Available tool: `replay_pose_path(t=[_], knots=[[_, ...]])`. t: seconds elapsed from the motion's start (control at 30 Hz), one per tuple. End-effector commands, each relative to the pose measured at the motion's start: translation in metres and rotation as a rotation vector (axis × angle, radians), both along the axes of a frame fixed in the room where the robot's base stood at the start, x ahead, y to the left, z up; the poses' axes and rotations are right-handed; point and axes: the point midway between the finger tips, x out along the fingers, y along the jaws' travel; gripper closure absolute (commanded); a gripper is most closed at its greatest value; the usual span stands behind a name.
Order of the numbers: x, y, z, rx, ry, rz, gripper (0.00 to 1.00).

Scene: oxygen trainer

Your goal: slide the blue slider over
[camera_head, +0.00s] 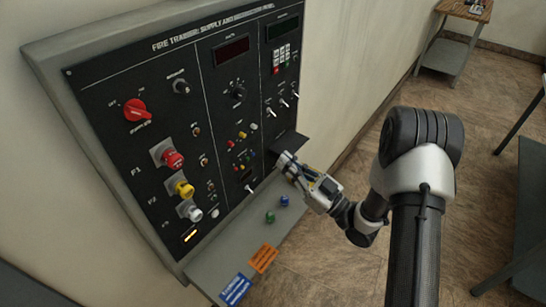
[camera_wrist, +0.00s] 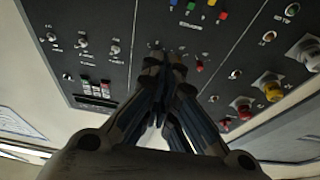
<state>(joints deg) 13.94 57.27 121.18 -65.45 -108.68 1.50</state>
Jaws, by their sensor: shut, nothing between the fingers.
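My gripper (camera_head: 285,160) is shut and empty, close to the lower right part of the black panel (camera_head: 110,85). In the wrist view its fingertips (camera_wrist: 165,58) converge in front of the panel, and I cannot tell whether they touch it. A small blue piece (camera_head: 284,201) stands on the grey ledge (camera_head: 226,262) below the panel, apart from the gripper. Small blue parts also show on the panel in the wrist view (camera_wrist: 191,6). I cannot tell which blue part is the slider. The fingers hide part of the panel behind them.
A green piece (camera_head: 269,217) stands beside the blue piece on the ledge. Orange (camera_head: 263,258) and blue (camera_head: 235,289) labels lie near the ledge's front. A dark plate (camera_head: 290,143) juts from the panel near my gripper. Toggle switches (camera_head: 271,112) and buttons (camera_head: 173,159) project from the panel.

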Motion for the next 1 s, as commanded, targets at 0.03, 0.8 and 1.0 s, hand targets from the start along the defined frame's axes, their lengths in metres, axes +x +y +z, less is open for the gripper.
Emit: replay_pose_path(t=[0.03, 0.8, 1.0], knots=[[0.003, 0.006, 0.002, -0.001, -0.003, 0.005, 1.0], [0.054, 0.07, -0.008, 0.0, 0.0, 0.001, 1.0], [0.054, 0.07, -0.009, 0.0, 0.0, 0.001, 1.0]])
